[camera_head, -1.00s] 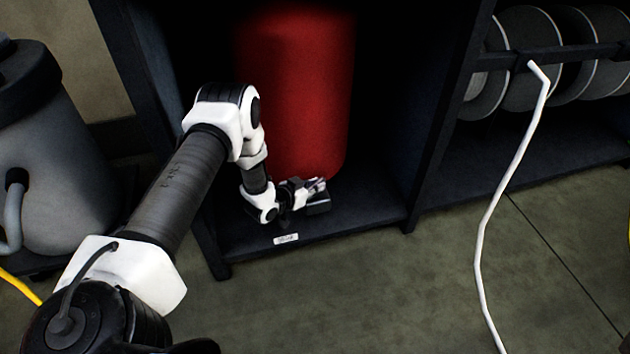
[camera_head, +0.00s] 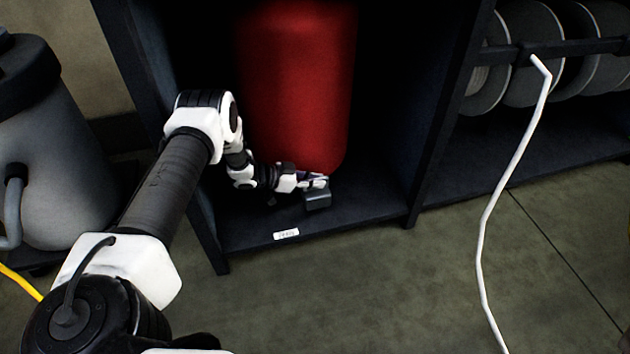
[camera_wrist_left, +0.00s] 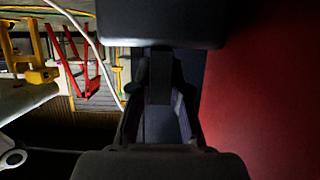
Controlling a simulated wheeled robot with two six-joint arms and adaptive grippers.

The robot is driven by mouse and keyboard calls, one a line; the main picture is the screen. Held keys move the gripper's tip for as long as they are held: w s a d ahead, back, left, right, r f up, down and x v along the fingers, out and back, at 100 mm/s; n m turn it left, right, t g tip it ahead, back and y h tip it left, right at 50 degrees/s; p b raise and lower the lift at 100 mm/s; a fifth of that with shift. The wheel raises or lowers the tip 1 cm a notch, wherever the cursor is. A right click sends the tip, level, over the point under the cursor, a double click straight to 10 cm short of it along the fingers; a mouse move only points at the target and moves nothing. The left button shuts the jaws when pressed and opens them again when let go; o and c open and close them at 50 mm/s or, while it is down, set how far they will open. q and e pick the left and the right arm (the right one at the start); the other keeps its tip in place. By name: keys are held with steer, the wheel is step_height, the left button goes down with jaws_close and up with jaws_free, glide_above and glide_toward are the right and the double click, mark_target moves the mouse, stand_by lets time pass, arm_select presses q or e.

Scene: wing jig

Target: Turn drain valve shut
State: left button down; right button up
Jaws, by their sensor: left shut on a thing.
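The red tank (camera_head: 295,90) stands in the dark cabinet bay. The drain valve shows as a small dark grey block (camera_head: 318,200) low at the tank's front right. My left gripper (camera_head: 318,183) reaches in from the left and sits at the top of this block, close under the tank. In the left wrist view its fingers (camera_wrist_left: 160,110) are shut on a dark narrow part, which I take for the valve handle. A dark block (camera_wrist_left: 160,25) lies just beyond the fingertips. The handle's exact angle is hidden. My right gripper is not in view.
The cabinet's right post (camera_head: 428,140) and shelf floor (camera_head: 365,205), with a white label (camera_head: 286,234), bound the bay. A grey canister (camera_head: 50,150) stands at left. The floor in front is clear.

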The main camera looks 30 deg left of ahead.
arm_select(q)
steer(key=c, duration=1.1)
jaws_free()
steer(key=shift+c, duration=0.2)
